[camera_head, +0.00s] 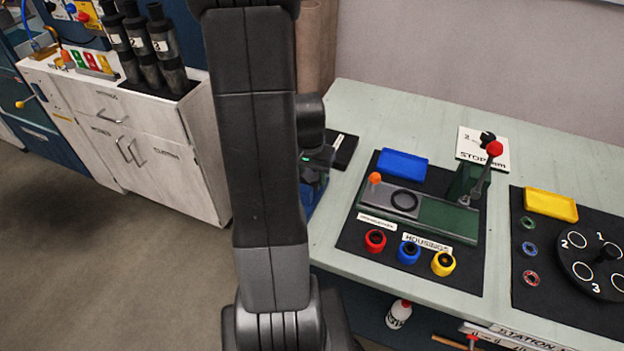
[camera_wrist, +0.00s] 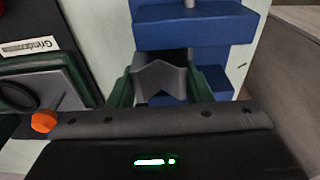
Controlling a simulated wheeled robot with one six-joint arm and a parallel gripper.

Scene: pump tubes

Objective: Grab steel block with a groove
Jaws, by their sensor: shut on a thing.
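The grey steel block (camera_wrist: 160,78) with a V-shaped groove in its top edge shows in the wrist view. It stands in front of and below a blue press-like frame (camera_wrist: 195,28). My gripper (camera_wrist: 161,93) is shut on the block, with a green finger on either side of it. The lower part of the block is hidden by my gripper's body. In the head view my arm covers the block, and only a bit of the blue frame (camera_head: 313,192) shows at the table's left edge.
On the pale green table (camera_head: 400,108) a black mat carries a green fixture (camera_head: 447,218) with an orange knob (camera_head: 375,179), a blue tray (camera_head: 402,164) and red, blue and yellow rings. A red-knobbed lever (camera_head: 494,148) stands behind. A white cabinet (camera_head: 150,150) is at left.

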